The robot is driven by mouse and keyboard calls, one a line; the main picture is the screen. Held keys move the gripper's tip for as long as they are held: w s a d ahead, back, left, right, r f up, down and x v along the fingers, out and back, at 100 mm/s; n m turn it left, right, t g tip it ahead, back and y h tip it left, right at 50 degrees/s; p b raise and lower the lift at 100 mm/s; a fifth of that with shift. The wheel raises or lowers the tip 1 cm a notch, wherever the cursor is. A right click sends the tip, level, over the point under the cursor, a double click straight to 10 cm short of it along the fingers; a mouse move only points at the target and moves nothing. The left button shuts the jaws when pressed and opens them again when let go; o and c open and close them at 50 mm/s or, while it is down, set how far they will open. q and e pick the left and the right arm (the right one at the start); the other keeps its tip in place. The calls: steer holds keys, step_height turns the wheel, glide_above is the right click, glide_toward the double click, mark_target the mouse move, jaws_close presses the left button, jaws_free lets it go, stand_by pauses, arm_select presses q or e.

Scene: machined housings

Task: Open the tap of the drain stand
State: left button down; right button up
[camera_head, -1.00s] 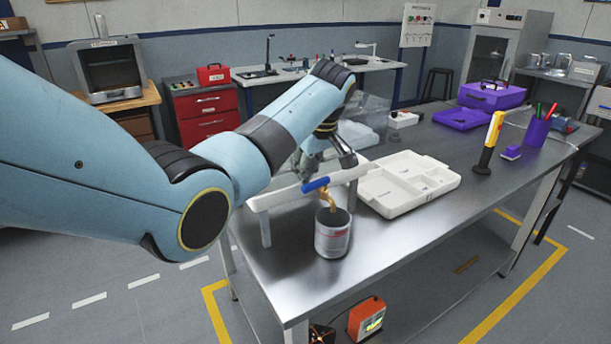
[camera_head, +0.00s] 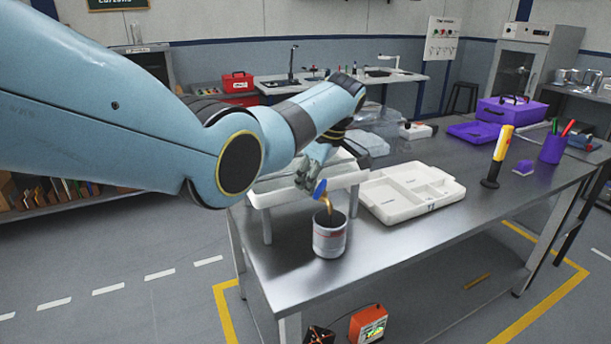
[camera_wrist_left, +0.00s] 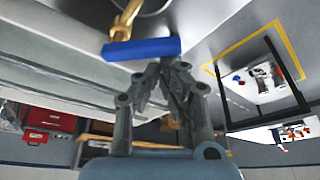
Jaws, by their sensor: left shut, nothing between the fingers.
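The drain stand (camera_head: 265,193) is a white trough on legs at the table's near left corner. Its brass tap (camera_head: 327,204) is on the front side, with a blue handle (camera_head: 320,188) that looks short and steep in the head view. A grey can (camera_head: 330,240) with a dark inside stands under the spout. My left gripper (camera_head: 308,181) is just behind and left of the handle. In the left wrist view its shut, empty fingers (camera_wrist_left: 170,66) are close to the blue handle (camera_wrist_left: 142,48); I cannot tell if they touch. My right gripper is out of view.
A white compartment tray (camera_head: 412,195) lies right of the stand. A yellow-and-black tool (camera_head: 497,158), a purple pen cup (camera_head: 552,148) and a purple case (camera_head: 511,110) are farther right. The table's front right (camera_head: 430,235) is clear.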

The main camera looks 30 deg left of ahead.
mark_target(319, 190)
arm_select(q)
steer(key=shift+s+d+n+p, duration=0.1)
steer(key=shift+d+n+p, duration=0.35)
steer(key=shift+d, duration=0.95)
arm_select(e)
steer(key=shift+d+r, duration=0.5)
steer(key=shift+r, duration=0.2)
arm_select(q)
steer(key=shift+w+d, duration=0.15)
steer(key=shift+w, duration=0.05)
steer(key=shift+d, duration=0.1)
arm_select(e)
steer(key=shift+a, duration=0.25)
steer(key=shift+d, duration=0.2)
